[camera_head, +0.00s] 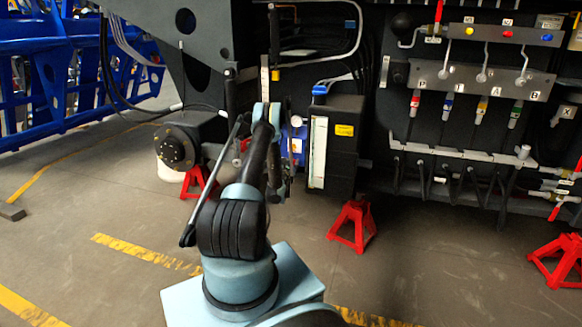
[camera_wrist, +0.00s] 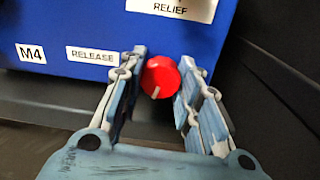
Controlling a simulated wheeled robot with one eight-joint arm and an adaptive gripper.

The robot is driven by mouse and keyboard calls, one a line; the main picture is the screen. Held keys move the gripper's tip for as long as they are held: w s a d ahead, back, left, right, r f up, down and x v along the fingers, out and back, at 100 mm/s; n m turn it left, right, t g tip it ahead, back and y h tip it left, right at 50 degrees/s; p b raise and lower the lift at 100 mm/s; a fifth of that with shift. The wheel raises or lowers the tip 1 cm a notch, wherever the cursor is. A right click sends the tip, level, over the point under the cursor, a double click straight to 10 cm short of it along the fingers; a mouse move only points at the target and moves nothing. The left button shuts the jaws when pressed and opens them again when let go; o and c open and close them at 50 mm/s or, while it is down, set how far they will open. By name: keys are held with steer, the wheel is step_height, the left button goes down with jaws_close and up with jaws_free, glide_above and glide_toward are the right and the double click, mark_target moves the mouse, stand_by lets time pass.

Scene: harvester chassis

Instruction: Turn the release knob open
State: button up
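My gripper (camera_wrist: 164,60) has one finger on each side of the knob, the fingers apart. The left fingertip looks very close to the knob; I cannot tell whether either finger touches it. In the head view the blue block (camera_head: 297,138) shows partly behind my arm. The knob and my fingers cannot be made out there.
A "RELIEF" label (camera_wrist: 172,8) and an "M4" label (camera_wrist: 31,53) are on the block. A black tank (camera_head: 343,145) with a sight strip stands close to its right. Red stands (camera_head: 352,226) support the chassis. Hoses hang nearby. The floor in front is mostly clear.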

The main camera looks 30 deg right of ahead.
mark_target(293, 148)
steer(key=shift+n, duration=1.4)
steer(key=shift+d, duration=0.1)
steer(key=o, duration=1.1)
steer(key=shift+c, duration=0.2)
steer(key=shift+r, duration=0.1)
step_height(293, 148, up, 10)
steer(key=shift+f, duration=0.15)
